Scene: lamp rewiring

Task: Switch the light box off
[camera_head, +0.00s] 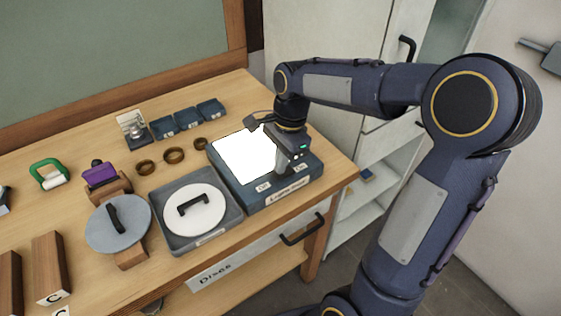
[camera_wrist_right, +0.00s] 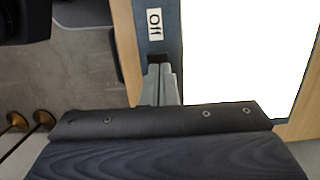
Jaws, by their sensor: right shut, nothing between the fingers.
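The light box (camera_head: 252,200) is a dark blue box on the table's right end. Its top panel (camera_head: 240,154) glows white, and the panel also fills the right of the wrist view (camera_wrist_right: 240,55). Small labels sit on its front rim; the one reading "Off" (camera_wrist_right: 155,24) shows in the wrist view. Contact and the switch itself are unclear. My left gripper is out of view.
A grey tray (camera_head: 172,238) with a white handled disc (camera_head: 194,210) stands left of the box. Several brass rings (camera_head: 174,156) and small blue trays (camera_head: 186,119) lie behind. A drawer (camera_head: 262,255) with a black handle is below. White shelving (camera_head: 375,180) stands right of the table.

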